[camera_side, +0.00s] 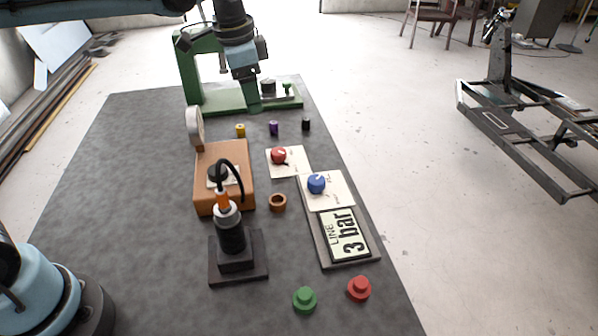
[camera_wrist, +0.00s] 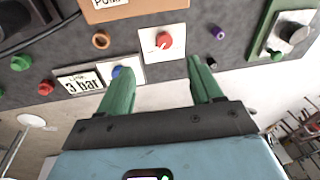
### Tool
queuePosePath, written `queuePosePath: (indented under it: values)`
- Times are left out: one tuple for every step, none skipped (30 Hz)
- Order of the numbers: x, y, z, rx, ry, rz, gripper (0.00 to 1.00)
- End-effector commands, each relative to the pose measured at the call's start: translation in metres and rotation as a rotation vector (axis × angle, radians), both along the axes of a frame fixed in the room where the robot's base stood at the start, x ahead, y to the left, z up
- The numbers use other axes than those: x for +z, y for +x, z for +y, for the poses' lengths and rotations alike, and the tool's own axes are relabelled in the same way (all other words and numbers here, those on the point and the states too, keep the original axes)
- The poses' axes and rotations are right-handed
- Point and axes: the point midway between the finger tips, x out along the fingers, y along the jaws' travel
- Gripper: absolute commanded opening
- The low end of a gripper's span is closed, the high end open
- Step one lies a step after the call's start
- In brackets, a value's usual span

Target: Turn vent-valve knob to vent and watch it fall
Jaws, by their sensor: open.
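A red knob (camera_side: 278,155) sits on a white plate (camera_side: 296,162) in the middle of the dark mat. A blue knob (camera_side: 316,183) sits on another white plate (camera_side: 334,195), beside a display reading "LINE 3 bar" (camera_side: 345,235). The plate lettering is too small to read, so I cannot tell which knob is the vent valve. My gripper (camera_side: 254,106) hangs beyond the knobs, near the green stand. In the wrist view my gripper (camera_wrist: 160,66) is open and empty. The red knob (camera_wrist: 164,41) shows ahead between its green fingers, apart from them. The left finger partly hides the blue knob (camera_wrist: 121,71).
A black cylinder (camera_side: 231,236) with a hose stands on a dark base left of the display. An orange-brown box (camera_side: 235,160) carries a round gauge (camera_side: 195,126). Yellow (camera_side: 240,130), purple (camera_side: 274,128) and black (camera_side: 306,124) small cylinders, a brown ring (camera_side: 278,202), green (camera_side: 304,299) and red (camera_side: 359,288) buttons surround them.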

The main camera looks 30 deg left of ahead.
Motion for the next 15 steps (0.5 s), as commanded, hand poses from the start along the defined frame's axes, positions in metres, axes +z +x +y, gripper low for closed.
queuePosePath:
  values:
    - [-0.005,0.012,-0.002,-0.039,0.008,0.024,0.65]
    - [-0.008,0.017,-0.003,-0.064,0.012,0.041,0.65]
    - [-0.013,0.024,-0.005,-0.097,0.016,0.060,0.65]
    - [-0.016,0.029,-0.006,-0.121,0.019,0.075,0.65]
    - [-0.020,0.033,-0.007,-0.145,0.023,0.088,0.65]
    - [-0.025,0.039,-0.009,-0.173,0.026,0.107,0.65]
    - [-0.028,0.042,-0.010,-0.192,0.028,0.117,0.65]
    - [-0.031,0.045,-0.010,-0.211,0.030,0.129,0.65]
    - [-0.035,0.048,-0.011,-0.231,0.031,0.141,0.65]
    - [-0.037,0.050,-0.012,-0.245,0.032,0.149,0.65]
    - [-0.039,0.052,-0.012,-0.257,0.033,0.156,0.65]
    - [-0.042,0.054,-0.013,-0.270,0.034,0.163,0.65]
    - [-0.043,0.055,-0.013,-0.277,0.034,0.168,0.65]
    - [-0.044,0.056,-0.013,-0.283,0.035,0.171,0.65]
    - [-0.046,0.056,-0.014,-0.288,0.035,0.174,0.65]
